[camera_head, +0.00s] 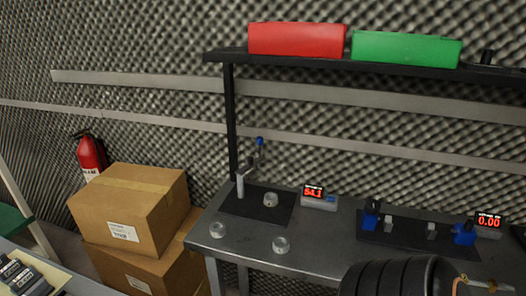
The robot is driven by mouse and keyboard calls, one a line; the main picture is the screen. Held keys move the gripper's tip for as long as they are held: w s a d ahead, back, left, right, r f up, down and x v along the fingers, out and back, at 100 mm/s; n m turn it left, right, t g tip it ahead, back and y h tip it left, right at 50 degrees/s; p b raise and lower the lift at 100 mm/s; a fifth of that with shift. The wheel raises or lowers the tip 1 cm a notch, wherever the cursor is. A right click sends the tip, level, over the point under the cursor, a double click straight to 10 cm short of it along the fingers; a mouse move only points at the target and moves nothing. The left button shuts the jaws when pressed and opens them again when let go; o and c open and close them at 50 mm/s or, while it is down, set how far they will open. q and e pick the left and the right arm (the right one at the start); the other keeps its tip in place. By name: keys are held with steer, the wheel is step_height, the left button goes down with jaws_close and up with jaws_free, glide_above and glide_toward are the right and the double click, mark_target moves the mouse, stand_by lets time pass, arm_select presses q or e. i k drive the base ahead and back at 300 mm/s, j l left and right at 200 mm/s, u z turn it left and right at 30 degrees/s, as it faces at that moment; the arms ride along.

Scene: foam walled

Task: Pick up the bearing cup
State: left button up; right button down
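Small pale, round, cup-like pieces are on the grey metal table (330,240). One cup-like piece (217,229) is near the table's left edge, and another (281,244) is near the front edge. A third cup-like piece (270,199) is on the dark mat (245,208) beside a stand with a blue knob (260,141). They are too small to tell which is the bearing cup.
A small red display (313,191) is behind the cups. Blue-ended fixtures (371,217) stand on a second mat, right. A black ribbed body (400,278) covers the front right. A shelf above holds red (297,39) and green (406,49) bins. Cardboard boxes (130,205) stand left.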

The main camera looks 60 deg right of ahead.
mark_target(271, 198)
steer(key=z, duration=1.85)
